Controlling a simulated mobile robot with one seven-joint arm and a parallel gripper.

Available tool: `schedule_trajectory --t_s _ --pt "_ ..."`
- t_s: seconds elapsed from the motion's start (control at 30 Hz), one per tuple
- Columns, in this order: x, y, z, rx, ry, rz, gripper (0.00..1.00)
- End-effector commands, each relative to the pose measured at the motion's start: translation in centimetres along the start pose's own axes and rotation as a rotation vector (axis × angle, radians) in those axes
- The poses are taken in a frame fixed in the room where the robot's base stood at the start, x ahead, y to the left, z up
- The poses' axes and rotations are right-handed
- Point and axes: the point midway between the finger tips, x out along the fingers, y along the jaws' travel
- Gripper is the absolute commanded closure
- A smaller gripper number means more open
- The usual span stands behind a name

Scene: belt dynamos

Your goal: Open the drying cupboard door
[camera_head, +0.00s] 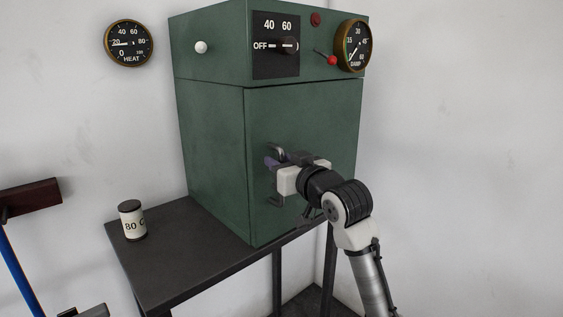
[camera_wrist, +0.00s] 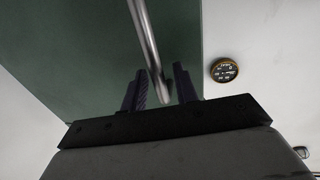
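The green drying cupboard (camera_head: 212,140) stands on a dark table. Its front door (camera_head: 315,120) looks shut, flush with the body. A grey metal bar handle (camera_head: 276,150) is on the left part of the door. My gripper (camera_head: 270,163) is at the handle and hides its middle. In the wrist view, the handle bar (camera_wrist: 148,40) runs down between the two dark fingers of my gripper (camera_wrist: 161,88). The fingers are apart, one on each side of the bar, with a small gap showing, so the gripper looks open around it.
The dark table (camera_head: 170,255) has free room left of the cupboard, with a labelled canister (camera_head: 131,220) there. A control panel with a dial (camera_head: 276,46), a red-knobbed lever (camera_head: 332,60) and a damp gauge (camera_head: 353,46) sits above the door. A heat gauge (camera_head: 129,43) hangs on the wall.

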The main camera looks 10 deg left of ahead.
Motion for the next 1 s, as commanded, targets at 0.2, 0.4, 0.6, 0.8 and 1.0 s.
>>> schedule_trajectory --t_s 0.2,0.4,0.6,0.8,1.0 --pt "0.0 0.0 0.0 0.0 0.0 0.0 0.98" --pt "0.0 0.0 0.0 0.0 0.0 0.0 1.0" --pt "-0.3 0.1 0.0 0.001 0.0 -0.005 1.0" --pt "-1.8 0.8 0.1 0.003 0.0 -0.045 1.0" --pt "-5.0 2.3 0.1 0.005 0.0 -0.142 1.0"
